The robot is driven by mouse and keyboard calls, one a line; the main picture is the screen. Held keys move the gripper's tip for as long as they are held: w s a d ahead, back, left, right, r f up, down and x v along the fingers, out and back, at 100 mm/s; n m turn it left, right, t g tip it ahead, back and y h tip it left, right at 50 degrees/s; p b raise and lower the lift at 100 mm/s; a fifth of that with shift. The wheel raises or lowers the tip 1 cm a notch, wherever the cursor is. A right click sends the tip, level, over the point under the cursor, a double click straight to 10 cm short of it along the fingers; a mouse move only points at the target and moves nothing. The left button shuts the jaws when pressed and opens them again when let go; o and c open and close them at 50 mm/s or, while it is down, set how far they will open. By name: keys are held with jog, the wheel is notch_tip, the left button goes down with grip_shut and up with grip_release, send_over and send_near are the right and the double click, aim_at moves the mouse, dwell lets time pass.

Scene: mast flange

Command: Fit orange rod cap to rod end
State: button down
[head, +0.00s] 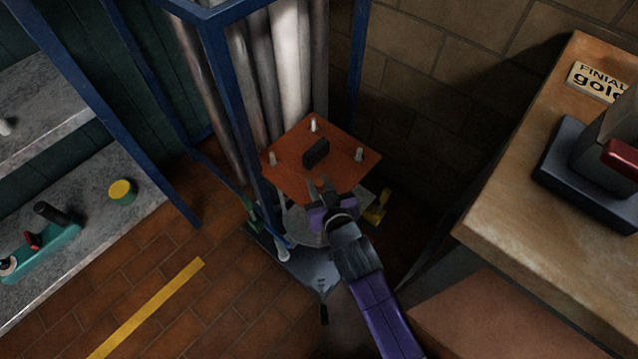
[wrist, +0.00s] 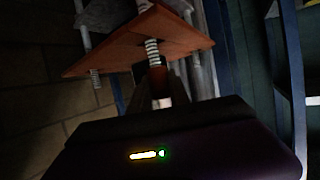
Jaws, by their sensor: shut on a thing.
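A square orange-brown plate (head: 330,178) lies across the rods at the foot of the blue frame. My gripper (head: 324,187) is at the plate's front corner.
A blue frame (head: 225,70) holding grey pipes stands behind and left of the plate. A worktable (head: 530,160) with a dark-based device is at right, and grey shelves (head: 90,190) with tools are at left. A yellow object (head: 376,208) is beside the gripper.

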jog(key=shift+f+b, duration=0.7)
jog(key=shift+f, duration=0.3)
jog(key=c, duration=1.1)
grip_release()
jog(key=shift+c, duration=0.2)
jog(key=p+v, duration=0.2)
jog(key=v, duration=0.6)
